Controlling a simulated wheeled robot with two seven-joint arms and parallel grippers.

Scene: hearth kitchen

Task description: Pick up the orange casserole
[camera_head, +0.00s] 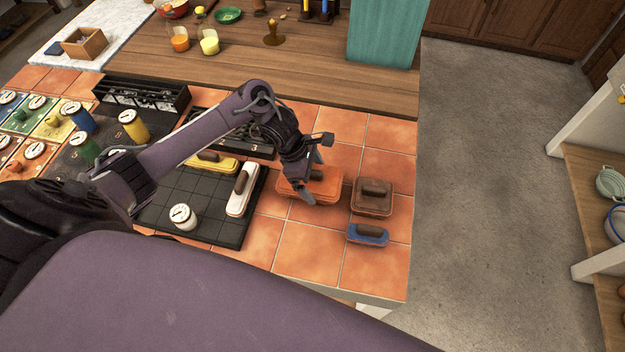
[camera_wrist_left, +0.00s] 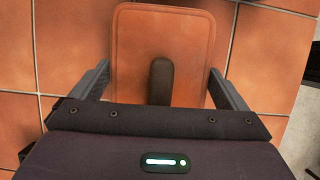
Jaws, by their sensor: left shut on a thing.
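The orange casserole (camera_head: 328,187), a low rectangular dish with a dark handle on its lid, is on the tiled counter right of the dark grid board. My left gripper (camera_head: 312,178) is over it, with its fingers at the casserole's sides. In the left wrist view the casserole (camera_wrist_left: 135,45) lies between the two fingers (camera_wrist_left: 159,74), and the gripper is shut on it. Its near part is hidden by the gripper body. I cannot tell whether it touches the counter. My right gripper is not in view.
A brown casserole (camera_head: 373,205) and a blue one (camera_head: 367,236) stand close on the right. A white casserole (camera_head: 240,195), a yellow one (camera_head: 212,163) and a white canister (camera_head: 183,217) are on the left. The counter's right edge drops to the floor.

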